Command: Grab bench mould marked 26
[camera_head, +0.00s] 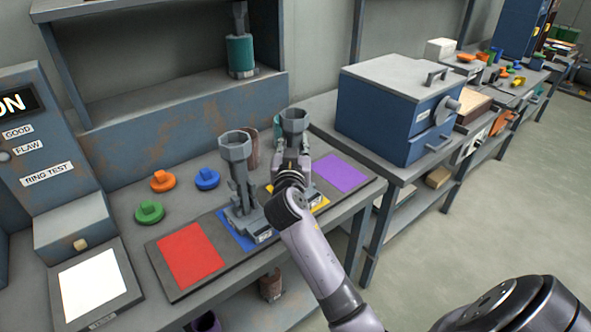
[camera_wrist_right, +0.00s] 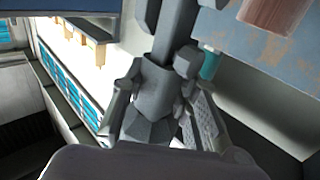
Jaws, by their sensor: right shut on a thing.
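Two grey bench moulds with wide cup tops stand over the coloured board. One mould (camera_head: 235,147) stands on the blue patch. The other mould (camera_head: 294,122) is at the yellow patch (camera_head: 322,206). My right gripper (camera_head: 291,172) is shut on this second mould, around its stem below the cup, and hides part of it. The right wrist view shows the held grey mould (camera_wrist_right: 158,88) between the fingers. Small white labels show at both bases, but I cannot read their numbers. I cannot tell whether the held mould touches the patch. My left gripper is not in view.
The board has bare red (camera_head: 192,255) and purple (camera_head: 341,172) patches. Orange (camera_head: 162,181), blue (camera_head: 206,179) and green (camera_head: 149,212) knobs lie behind it. A brownish cylinder (camera_head: 251,147) stands close behind the moulds. A blue furnace-like box (camera_head: 394,110) stands on the right bench.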

